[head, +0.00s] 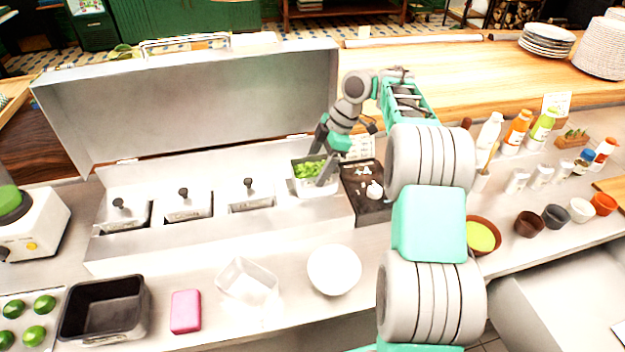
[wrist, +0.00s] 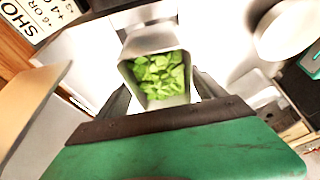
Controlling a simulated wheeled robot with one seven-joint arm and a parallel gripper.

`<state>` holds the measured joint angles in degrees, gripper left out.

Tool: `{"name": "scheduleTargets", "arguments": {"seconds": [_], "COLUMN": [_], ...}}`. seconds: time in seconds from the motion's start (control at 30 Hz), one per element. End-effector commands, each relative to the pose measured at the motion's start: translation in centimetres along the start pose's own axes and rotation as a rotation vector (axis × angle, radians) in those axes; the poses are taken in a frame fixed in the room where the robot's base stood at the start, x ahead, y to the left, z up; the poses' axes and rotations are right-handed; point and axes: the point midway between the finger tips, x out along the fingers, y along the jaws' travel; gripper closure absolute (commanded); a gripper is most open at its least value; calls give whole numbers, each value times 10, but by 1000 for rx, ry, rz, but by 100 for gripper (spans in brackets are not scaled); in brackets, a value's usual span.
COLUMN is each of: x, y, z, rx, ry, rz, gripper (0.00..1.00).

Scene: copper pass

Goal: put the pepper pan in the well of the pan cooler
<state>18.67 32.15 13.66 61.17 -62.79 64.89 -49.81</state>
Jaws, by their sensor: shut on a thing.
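The pepper pan (head: 314,188) is a small pale metal pan filled with chopped green pieces. In the head view it is at the right end of the pan cooler (head: 180,250), over the place right of the lidded pans. My gripper (head: 323,160) is shut on it from above and the right. In the wrist view the pepper pan (wrist: 185,98) sits upright-looking between the two fingers of my gripper (wrist: 160,95). The cooler's big lid (head: 190,105) stands open behind. The well under the pan is hidden, and I cannot tell how far the pan is above or inside it.
Lidded pans with black knobs, such as this one (head: 250,195), fill the cooler's other places. A dark board (head: 365,205) with small items lies just right of the cooler. A white bowl (head: 334,270), clear pan (head: 247,282) and pink block (head: 186,311) stand in front.

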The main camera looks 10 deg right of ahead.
Motion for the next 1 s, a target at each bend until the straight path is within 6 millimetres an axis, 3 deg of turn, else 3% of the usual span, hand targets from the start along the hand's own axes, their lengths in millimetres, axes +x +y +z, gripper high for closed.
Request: {"name": "scheduleTargets", "arguments": {"seconds": [0.2, 0.37, 0.77, 0.8, 1.0], "x": [25, 46, 54, 53, 53], "y": [9, 7, 7, 7, 7], "z": [-5, 6, 10, 9, 9], "rx": [-1, 1, 0, 0, 1], "ry": [0, 0, 0, 0, 0], "rz": [-1, 1, 2, 1, 0], "gripper": [79, 79, 79, 18, 2]}}
